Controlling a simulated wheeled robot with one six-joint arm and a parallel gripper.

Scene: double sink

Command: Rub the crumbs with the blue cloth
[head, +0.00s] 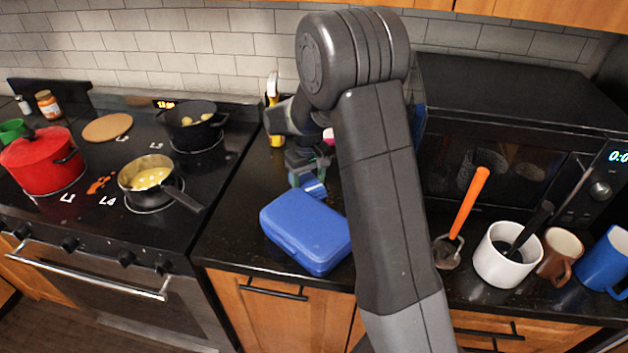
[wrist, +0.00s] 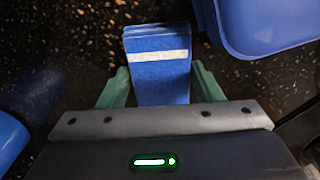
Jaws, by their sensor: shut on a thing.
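The blue cloth (wrist: 158,80), a folded strip with a white band, is between the green fingers of my gripper (wrist: 160,92) in the wrist view. My gripper is shut on it. In the head view my gripper (head: 308,176) is over the dark counter, just behind a blue lidded box, and the cloth (head: 315,188) shows below the fingers. Tan specks (wrist: 75,40) show on the counter in the wrist view. I cannot tell crumbs from the counter's own speckle. My arm hides part of the counter in the head view.
The blue box (head: 305,232) is close in front of my gripper. A microwave (head: 500,130) stands right, with a white pot (head: 503,262) and mugs before it. The stove at left holds a red pot (head: 40,162), a pan (head: 150,178) and an orange spill (head: 100,184).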

